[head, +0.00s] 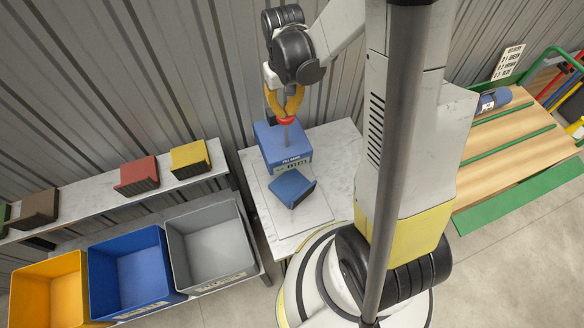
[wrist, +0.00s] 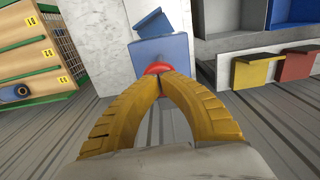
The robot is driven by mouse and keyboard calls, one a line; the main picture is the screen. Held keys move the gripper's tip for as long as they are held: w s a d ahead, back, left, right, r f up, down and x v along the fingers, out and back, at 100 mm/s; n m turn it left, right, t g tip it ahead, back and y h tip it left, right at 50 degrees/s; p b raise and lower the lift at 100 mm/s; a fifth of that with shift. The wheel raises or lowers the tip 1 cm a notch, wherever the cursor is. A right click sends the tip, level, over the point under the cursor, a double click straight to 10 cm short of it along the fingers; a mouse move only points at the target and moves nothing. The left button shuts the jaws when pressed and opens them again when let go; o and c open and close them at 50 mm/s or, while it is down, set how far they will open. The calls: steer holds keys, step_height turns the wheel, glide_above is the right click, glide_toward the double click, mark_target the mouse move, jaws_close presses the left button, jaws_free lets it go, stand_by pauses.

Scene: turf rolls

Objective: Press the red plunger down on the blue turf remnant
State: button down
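The red plunger (head: 286,121) is a round red knob on a grey stem, standing up from a blue box-shaped device (head: 283,146) on the pale table. The knob also shows in the wrist view (wrist: 158,68), just beyond my fingertips. My gripper (head: 287,115) has yellow fingers that meet at the tips, directly over the knob. The tips look at or very near its top; I cannot tell whether they touch. The blue turf remnant (head: 293,188) is a small dark-edged blue piece lying tilted on the board in front of the device, not under the plunger.
Yellow, blue and grey bins (head: 215,249) stand at the lower left. A shelf (head: 90,195) above them holds yellow, red and brown turf samples. A wooden rack (head: 520,135) with a blue roll (head: 493,99) is at right. My arm column blocks the middle right.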

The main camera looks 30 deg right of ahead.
steer(key=b, duration=0.9)
glide_above(287, 146)
steer(key=shift+a+f, duration=0.1)
steer(key=shift+f, duration=4.65)
steer(key=shift+r+p, duration=0.1)
steer(key=shift+p, duration=0.2)
step_height(287, 146, up, 15)
steer(key=p, duration=1)
